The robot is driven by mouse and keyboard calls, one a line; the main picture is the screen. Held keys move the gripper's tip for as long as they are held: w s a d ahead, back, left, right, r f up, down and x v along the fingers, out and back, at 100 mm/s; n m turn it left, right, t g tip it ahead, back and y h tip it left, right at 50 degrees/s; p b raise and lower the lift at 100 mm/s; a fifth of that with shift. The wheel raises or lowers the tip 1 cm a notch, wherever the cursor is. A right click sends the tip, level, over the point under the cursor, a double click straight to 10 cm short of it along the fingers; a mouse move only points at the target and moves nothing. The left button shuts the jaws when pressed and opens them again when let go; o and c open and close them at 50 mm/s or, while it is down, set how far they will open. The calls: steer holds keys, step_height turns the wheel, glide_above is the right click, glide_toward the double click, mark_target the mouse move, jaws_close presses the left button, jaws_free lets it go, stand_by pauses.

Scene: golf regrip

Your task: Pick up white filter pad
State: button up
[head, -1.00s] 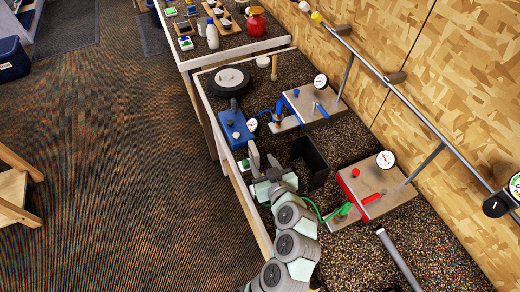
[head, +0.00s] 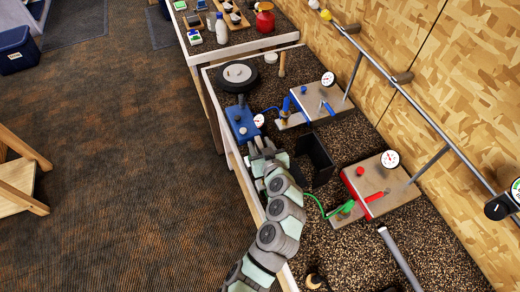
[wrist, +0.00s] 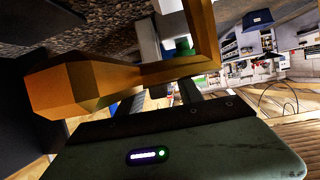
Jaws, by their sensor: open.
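I cannot pick out the white filter pad with certainty. A small white disc (head: 271,58) lies at the far end of the near bench, by the black wheel. My gripper (head: 260,147) is over the bench's left edge, just in front of the blue box (head: 241,122). It is open, and I see nothing held in it. My arm and gripper cover the bench beneath them. In the wrist view, the dark fingers are partly hidden behind a large orange piece (wrist: 90,85) close to the camera. Small white and green shapes (wrist: 183,45) show beyond it, too blurred to name.
A black open bin (head: 314,160) stands right of my gripper. Gauge units with blue (head: 322,105) and red (head: 378,182) fittings sit on the bench, with a green hose (head: 314,203). The wheel (head: 238,76) lies farther back. A second table (head: 240,40) holds bottles and small items.

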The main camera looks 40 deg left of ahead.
jaws_close()
stand_by(0.3)
stand_by(0.4)
